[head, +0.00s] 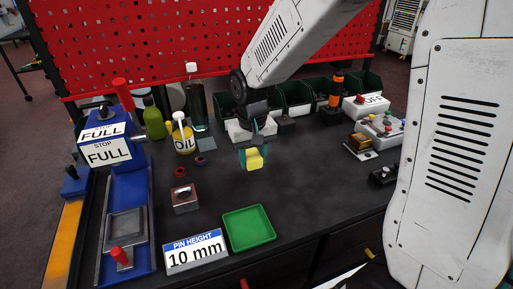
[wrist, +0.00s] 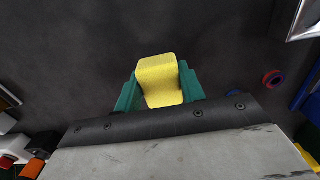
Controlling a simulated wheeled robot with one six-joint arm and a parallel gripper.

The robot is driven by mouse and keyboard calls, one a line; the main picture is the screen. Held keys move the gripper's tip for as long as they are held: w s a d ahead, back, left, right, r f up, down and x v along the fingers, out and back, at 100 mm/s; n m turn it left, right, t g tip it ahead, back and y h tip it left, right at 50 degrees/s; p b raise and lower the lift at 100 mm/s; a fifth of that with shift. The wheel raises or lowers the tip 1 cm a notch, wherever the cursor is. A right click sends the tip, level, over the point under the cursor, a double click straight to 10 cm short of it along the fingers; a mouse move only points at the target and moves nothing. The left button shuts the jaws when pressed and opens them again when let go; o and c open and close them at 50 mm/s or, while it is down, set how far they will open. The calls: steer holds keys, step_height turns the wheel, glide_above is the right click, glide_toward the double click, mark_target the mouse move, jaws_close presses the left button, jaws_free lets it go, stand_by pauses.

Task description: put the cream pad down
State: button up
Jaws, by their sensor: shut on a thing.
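My gripper (head: 252,158) has green fingers and is shut on a yellow block-like pad (head: 254,161), above the dark table (head: 315,184). In the wrist view the same pad (wrist: 160,80) sits between the two fingers and sticks out past their tips. It looks yellow rather than cream; I see no other cream pad. Bare dark tabletop lies beyond the pad in the wrist view. How high the pad is above the table is hard to tell.
A green tray (head: 249,228), a "PIN HEIGHT 10 mm" sign (head: 195,251) and a small metal-topped box (head: 184,198) stand in front.

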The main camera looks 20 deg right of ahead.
steer(key=w+d, duration=0.1)
steer(key=w, duration=0.1)
steer(key=w+d, duration=0.2)
steer(key=w, duration=0.1)
steer(key=w+d+f, duration=0.1)
steer(key=w, duration=0.2)
steer(key=shift+w+d, duration=0.1)
steer(key=shift+d, duration=0.25)
steer(key=shift+f, duration=1.7)
steer(key=shift+f, duration=0.15)
steer(key=shift+f, duration=0.2)
